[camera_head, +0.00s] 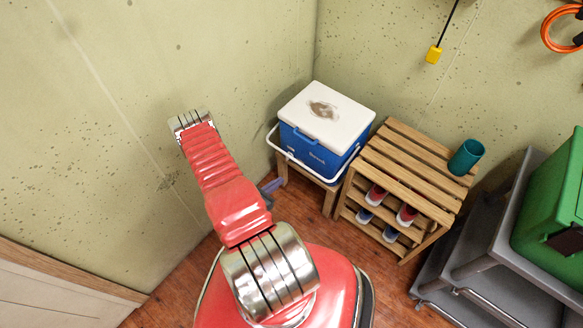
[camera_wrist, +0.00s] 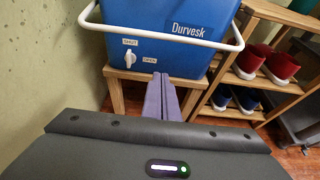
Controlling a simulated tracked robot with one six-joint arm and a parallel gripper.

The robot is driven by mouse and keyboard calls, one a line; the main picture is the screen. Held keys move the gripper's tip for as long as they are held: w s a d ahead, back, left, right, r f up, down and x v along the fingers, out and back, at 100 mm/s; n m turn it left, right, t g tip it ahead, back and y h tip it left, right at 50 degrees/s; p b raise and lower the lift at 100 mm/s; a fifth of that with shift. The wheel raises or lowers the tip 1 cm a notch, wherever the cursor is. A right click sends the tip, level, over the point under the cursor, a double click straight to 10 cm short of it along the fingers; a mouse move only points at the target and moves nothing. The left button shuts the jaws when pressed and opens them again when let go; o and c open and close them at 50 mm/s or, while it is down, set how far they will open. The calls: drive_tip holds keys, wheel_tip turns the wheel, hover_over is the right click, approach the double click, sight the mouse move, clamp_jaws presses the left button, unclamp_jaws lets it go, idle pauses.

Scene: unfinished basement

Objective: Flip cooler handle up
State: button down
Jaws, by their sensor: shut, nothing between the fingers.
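The blue cooler (camera_head: 315,150) with a white lid (camera_head: 325,112) stands on a small wooden stool (camera_head: 328,196) in the corner. Its white handle (camera_head: 300,166) hangs down across the front, and in the wrist view the handle (camera_wrist: 165,38) crosses the blue front (camera_wrist: 160,55) above a white spigot (camera_wrist: 129,58). My gripper (camera_wrist: 160,78) shows as two purple fingers pressed together, empty, below the handle and in front of the stool. In the head view the gripper (camera_head: 272,186) is partly hidden by my arm, low and left of the stool.
A slatted wooden rack (camera_head: 415,160) with shoes stands close to the cooler's right, with a teal cup (camera_head: 466,157) on top. A grey shelf (camera_head: 500,250) holds a green bin (camera_head: 550,225). Walls close in behind and left of the cooler.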

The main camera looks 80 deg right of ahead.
drive_tip(key=x, duration=1)
wheel_tip(320, 180, up, 4)
drive_tip(key=shift+d+r, duration=0.1)
idle(0.5)
drive_tip(key=shift+r, duration=0.1)
idle(0.3)
